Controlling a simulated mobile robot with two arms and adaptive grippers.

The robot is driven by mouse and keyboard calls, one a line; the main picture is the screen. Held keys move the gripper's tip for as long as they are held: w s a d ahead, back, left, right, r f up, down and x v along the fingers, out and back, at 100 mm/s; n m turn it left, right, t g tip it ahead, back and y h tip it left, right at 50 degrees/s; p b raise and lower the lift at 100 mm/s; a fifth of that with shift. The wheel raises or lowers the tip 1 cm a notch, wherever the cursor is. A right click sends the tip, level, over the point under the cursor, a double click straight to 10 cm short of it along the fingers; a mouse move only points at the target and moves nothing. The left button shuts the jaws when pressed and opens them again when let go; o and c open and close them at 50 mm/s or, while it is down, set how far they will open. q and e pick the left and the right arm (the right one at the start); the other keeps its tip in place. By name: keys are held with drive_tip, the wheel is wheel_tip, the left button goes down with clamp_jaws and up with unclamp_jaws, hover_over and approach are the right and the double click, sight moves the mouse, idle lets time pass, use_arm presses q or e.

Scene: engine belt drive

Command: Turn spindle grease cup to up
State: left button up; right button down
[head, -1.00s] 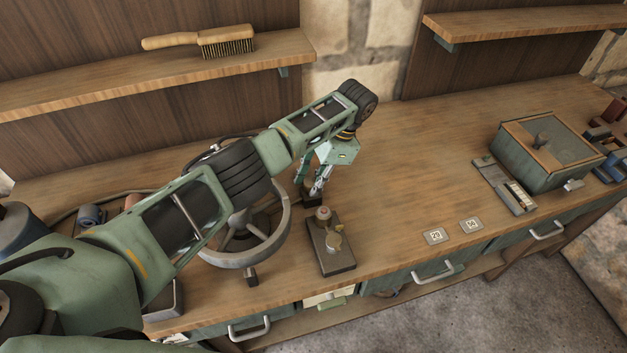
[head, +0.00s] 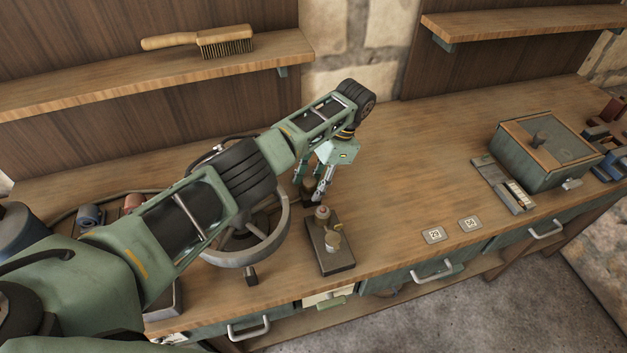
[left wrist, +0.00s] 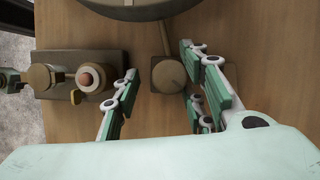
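A small brown round cup-like piece with a thin rod (left wrist: 168,74) stands on the bench between my left gripper's fingers in the left wrist view. In the head view it is a dark piece (head: 310,186) beside the spoked wheel. I take it as the spindle grease cup, but no label shows. My left gripper (head: 312,192) points down over it with fingers apart, one on each side. In the left wrist view the gripper (left wrist: 162,88) is open, and I see no clear finger contact. My right gripper is in neither view.
A dark block (head: 331,262) with a red-topped knob (head: 323,212) and a brass-coloured cylinder (head: 333,242) stands close in front. The grey spoked wheel (head: 284,226) is left of the gripper.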

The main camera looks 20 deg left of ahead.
use_arm(q)
drive_tip(key=shift+w+a+r, duration=0.15)
drive_tip(key=shift+a, duration=0.05)
drive_tip(key=v, duration=1.1)
drive_tip(key=shift+r, duration=0.35)
drive_tip(key=shift+d, duration=0.15)
